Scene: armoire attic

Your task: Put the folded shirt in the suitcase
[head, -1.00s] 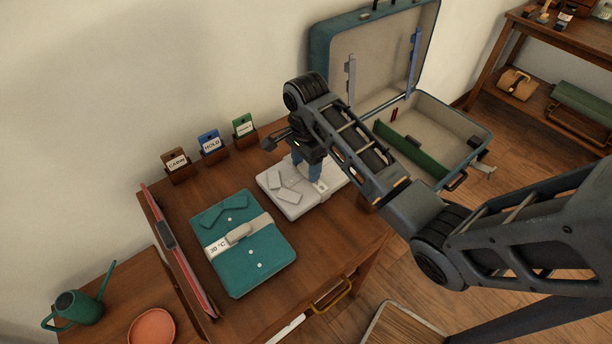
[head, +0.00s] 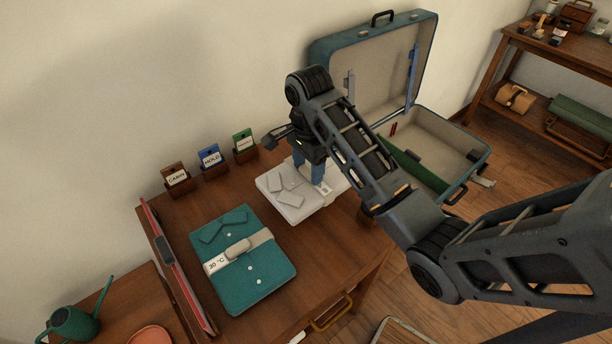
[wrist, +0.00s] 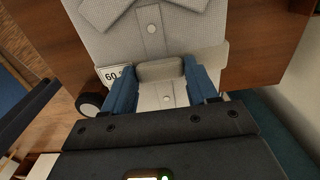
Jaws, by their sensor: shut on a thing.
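A white folded shirt (head: 285,194) with a collar, buttons and a paper band lies on the wooden table; in the wrist view (wrist: 185,28) its tag reads 60. My gripper (wrist: 160,76) has its blue fingers shut on the raised tab of that shirt's band. In the head view my gripper (head: 309,175) points down at the shirt, and my arm hides the shirt's right part. A teal folded shirt (head: 255,275) with a 30 °C tag lies to the left on the same table. The open teal suitcase (head: 455,133) stands beyond the table, its lid upright.
Cards in wooden holders stand along the table's back: CABIN (head: 176,178), HOLD (head: 210,158) and a green one (head: 244,142). A red-edged panel (head: 178,265) stands at the table's left. A green divider (head: 412,163) crosses the suitcase. A shelf (head: 550,60) stands at the right.

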